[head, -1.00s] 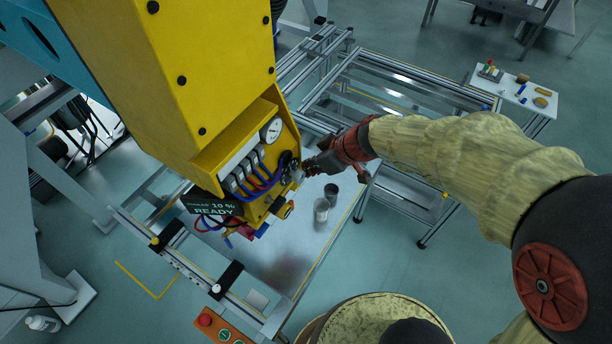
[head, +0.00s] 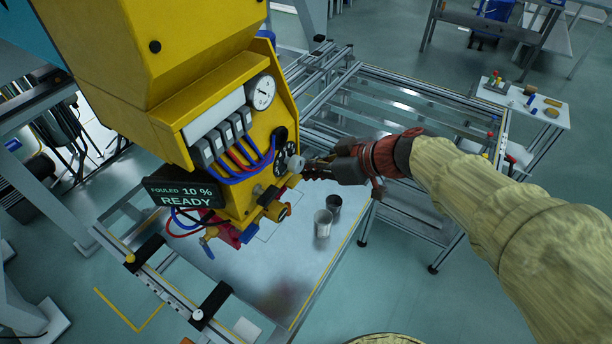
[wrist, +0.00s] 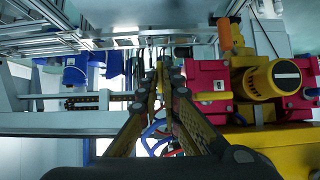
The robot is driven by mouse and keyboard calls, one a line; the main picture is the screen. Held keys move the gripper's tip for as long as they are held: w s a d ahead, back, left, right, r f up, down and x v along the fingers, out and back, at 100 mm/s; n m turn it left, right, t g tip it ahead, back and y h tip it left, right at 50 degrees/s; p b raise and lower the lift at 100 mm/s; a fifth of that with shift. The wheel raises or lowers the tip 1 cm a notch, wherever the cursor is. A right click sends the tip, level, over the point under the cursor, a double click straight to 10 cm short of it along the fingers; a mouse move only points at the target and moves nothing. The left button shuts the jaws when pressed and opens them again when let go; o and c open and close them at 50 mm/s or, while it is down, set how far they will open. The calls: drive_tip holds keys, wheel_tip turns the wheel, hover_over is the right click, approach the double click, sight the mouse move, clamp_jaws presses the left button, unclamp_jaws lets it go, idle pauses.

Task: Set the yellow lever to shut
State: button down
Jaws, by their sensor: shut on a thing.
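The yellow panel fixture (head: 235,185) hangs at the left of centre in the head view. My gripper (head: 308,170) is at its right edge, beside a grey round knob (head: 296,163) and a dark handwheel (head: 280,157). In the wrist view my gripper's fingers (wrist: 160,72) come together on a small part that I cannot make out. A yellow round knob with a white bar (wrist: 285,76) is to their right, apart from them. I cannot tell for sure which part is the yellow lever; the fingers may hide it.
A gauge (head: 261,92) and a display (head: 184,193) reading "FOULED 10 % READY" are on the panel. Red and blue hoses run below grey connectors. Two cups (head: 323,222) (head: 334,198) stand on the table (head: 285,262). Red blocks (wrist: 207,85) flank the yellow knob.

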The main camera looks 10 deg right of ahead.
drive_tip(key=shift+f+t+y+b, duration=0.5)
drive_tip(key=shift+f+y+b, duration=0.15)
drive_tip(key=shift+b, duration=0.95)
drive_tip(key=shift+w+a+f+t+y+b, duration=0.15)
drive_tip(key=shift+f+t+y+b, duration=0.35)
drive_tip(key=shift+t+y+b, duration=0.15)
drive_tip(key=shift+w+a+f+t+y, duration=0.3)
drive_tip(key=shift+a+f+t+y, duration=0.15)
drive_tip(key=shift+t+y, duration=0.5)
drive_tip(key=shift+w+a+f+t+y, duration=0.35)
drive_tip(key=shift+t+y, duration=0.35)
drive_tip(key=shift+y, duration=0.5)
drive_tip(key=shift+w+a+f+t+y, duration=0.25)
drive_tip(key=shift+a+f+t+y, duration=0.2)
drive_tip(key=shift+t+y, duration=0.5)
drive_tip(key=c, duration=2.3)
unclamp_jaws()
drive_tip(key=shift+d, duration=0.1)
